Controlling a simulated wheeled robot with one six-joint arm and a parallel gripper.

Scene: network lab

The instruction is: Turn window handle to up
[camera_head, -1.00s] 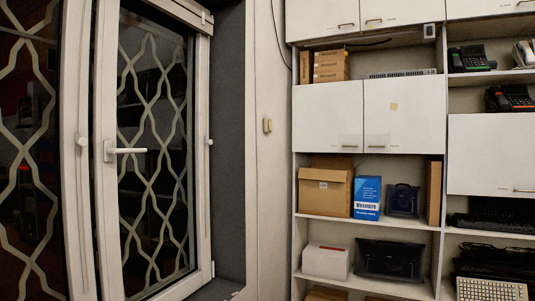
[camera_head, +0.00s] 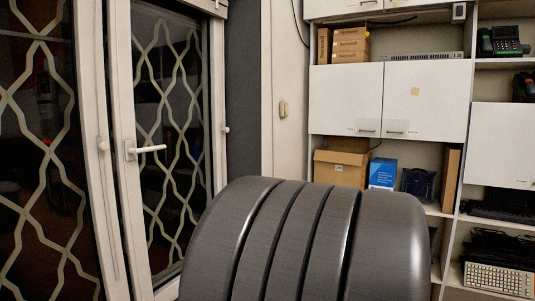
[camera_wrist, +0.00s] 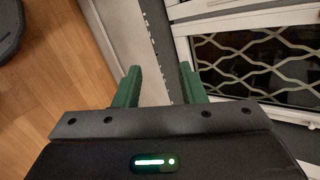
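The window handle (camera_head: 150,149) is a white lever on the white window frame (camera_head: 120,110) at the left of the head view. It points sideways to the right, roughly horizontal. In the wrist view my gripper (camera_wrist: 158,72) shows two green fingers spread apart with nothing between them. In that view a window sash with a pale wavy grille (camera_wrist: 265,65) lies to the right of the fingers, and I do not make out the handle there. My gripper does not show in the head view, where my large dark grey arm link covers the lower middle.
White shelving (camera_head: 422,100) with boxes and phones stands at the right. A cardboard box (camera_head: 340,167) and a blue box (camera_head: 382,173) sit on a shelf. The wrist view shows wooden floor (camera_wrist: 55,75) and a dark round object (camera_wrist: 8,28) at upper left.

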